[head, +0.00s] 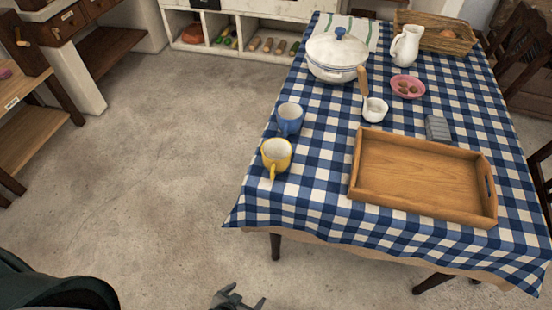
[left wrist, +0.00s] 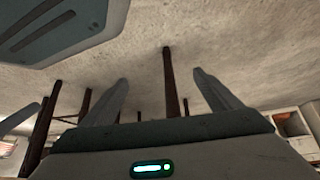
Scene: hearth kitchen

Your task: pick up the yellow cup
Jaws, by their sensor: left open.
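The yellow cup (head: 276,155) stands upright near the left edge of the checked table, its handle toward the front. A blue cup (head: 290,119) stands just behind it. My left gripper (head: 238,299) shows at the bottom of the head view, in front of the table and well short of the yellow cup. In the left wrist view its two fingers (left wrist: 161,92) are apart with nothing between them. The yellow cup does not show in the left wrist view.
A wooden tray (head: 420,178) lies right of the cups. The floor (head: 150,170) left of the table is clear.

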